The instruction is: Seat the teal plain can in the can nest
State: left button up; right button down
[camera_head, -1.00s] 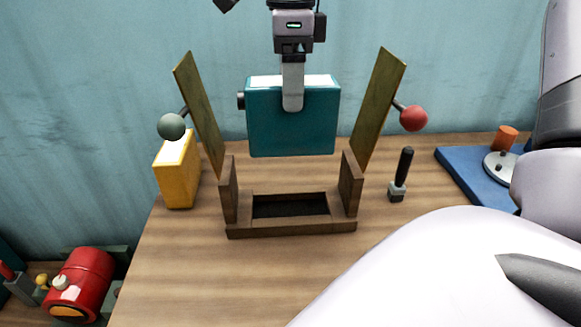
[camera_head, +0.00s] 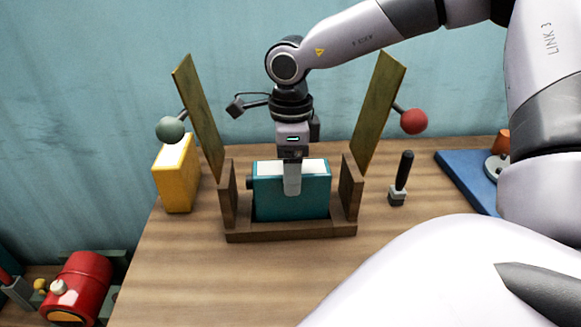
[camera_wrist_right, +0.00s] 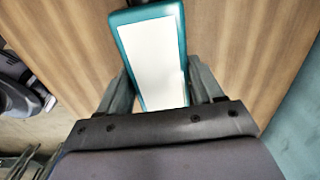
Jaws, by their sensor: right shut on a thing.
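The teal plain can (camera_head: 290,205) is a flat-sided teal block with a white top and a dark cap on its left side. It stands upright between the side walls of the brown wooden can nest (camera_head: 290,232), over the recess. Its bottom edge meets the nest's front rail, and I cannot tell whether it touches the floor of the recess. My right gripper (camera_head: 292,180) comes from above and is shut on the can. The right wrist view shows the can's white top (camera_wrist_right: 153,62) between the fingers. My left gripper is not in view.
Two tilted boards flank the nest, with a green ball (camera_head: 171,130) and a red ball (camera_head: 414,121) on rods. A yellow can (camera_head: 174,180) stands left, a black-handled tool (camera_head: 402,178) right. A blue tray (camera_head: 470,175) lies farther right. A red can (camera_head: 80,282) is lower left.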

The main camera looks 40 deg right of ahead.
jog(key=shift+f, duration=0.15)
jog(key=shift+c, duration=0.8)
grip_release()
notch_tip(320, 180, up, 12)
dwell(0.4)
